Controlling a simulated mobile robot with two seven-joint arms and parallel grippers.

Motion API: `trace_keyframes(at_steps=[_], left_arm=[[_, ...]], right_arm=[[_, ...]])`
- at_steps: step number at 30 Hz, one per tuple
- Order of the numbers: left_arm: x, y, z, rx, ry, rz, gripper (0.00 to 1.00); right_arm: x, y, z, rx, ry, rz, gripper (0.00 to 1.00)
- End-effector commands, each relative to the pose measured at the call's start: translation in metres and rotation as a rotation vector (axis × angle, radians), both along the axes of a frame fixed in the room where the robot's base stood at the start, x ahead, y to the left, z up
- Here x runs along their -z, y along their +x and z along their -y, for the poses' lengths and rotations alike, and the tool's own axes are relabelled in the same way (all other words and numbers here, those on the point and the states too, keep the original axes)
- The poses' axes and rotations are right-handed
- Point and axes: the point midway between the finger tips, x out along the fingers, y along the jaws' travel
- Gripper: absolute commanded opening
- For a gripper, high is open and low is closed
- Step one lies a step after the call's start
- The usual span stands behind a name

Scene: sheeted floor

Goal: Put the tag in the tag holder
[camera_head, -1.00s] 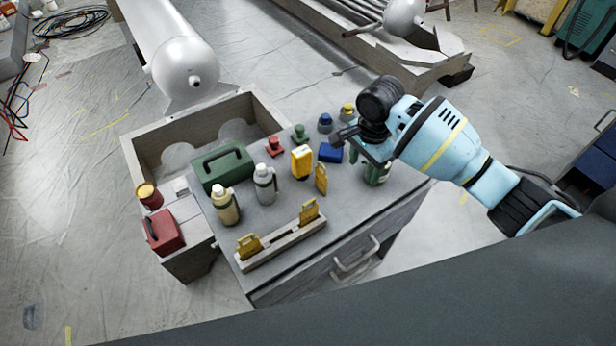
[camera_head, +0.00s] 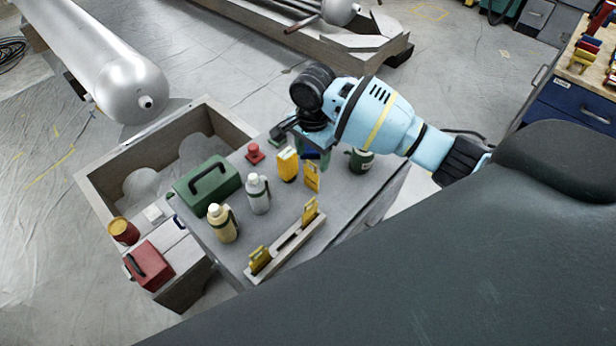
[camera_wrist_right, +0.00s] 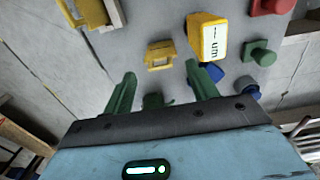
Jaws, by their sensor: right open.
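A loose yellow tag (camera_head: 312,176) stands on the grey cabinet top, behind the tag holder; it also shows in the right wrist view (camera_wrist_right: 160,55). The tag holder (camera_head: 288,246) is a long, pale bar near the cabinet's front edge, with a yellow tag (camera_head: 260,258) at its left end and another (camera_head: 310,210) at its right end. Its end with a tag shows at the wrist view's top left. My right gripper (camera_wrist_right: 162,88) is open and empty. The loose tag lies just beyond its fingertips, roughly between their lines. My left gripper is not in view.
A yellow box-shaped device (camera_head: 288,165) stands close beside the loose tag. A silver bottle (camera_head: 258,194), cream bottle (camera_head: 222,223) and green case (camera_head: 207,184) stand to the left. A green container (camera_head: 361,160) is at right. A blue object (camera_wrist_right: 213,72) is close to one finger.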

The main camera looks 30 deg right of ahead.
Motion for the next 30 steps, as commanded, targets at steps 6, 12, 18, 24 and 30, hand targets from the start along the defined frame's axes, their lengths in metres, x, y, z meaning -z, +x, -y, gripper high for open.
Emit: trace_keyframes(at_steps=[6, 12, 18, 24, 30], left_arm=[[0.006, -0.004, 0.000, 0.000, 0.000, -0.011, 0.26], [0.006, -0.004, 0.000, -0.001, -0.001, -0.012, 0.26], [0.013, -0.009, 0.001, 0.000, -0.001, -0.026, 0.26], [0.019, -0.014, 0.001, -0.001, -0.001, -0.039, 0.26], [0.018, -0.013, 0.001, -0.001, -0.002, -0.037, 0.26]], right_arm=[[0.022, -0.001, 0.000, 0.000, -0.002, -0.005, 0.58], [0.027, 0.000, 0.000, 0.000, 0.000, -0.001, 0.58], [0.051, -0.001, -0.001, 0.000, -0.002, -0.006, 0.58], [0.074, 0.000, -0.001, 0.000, -0.001, -0.004, 0.58], [0.077, 0.001, -0.001, 0.000, -0.001, 0.001, 0.58]])
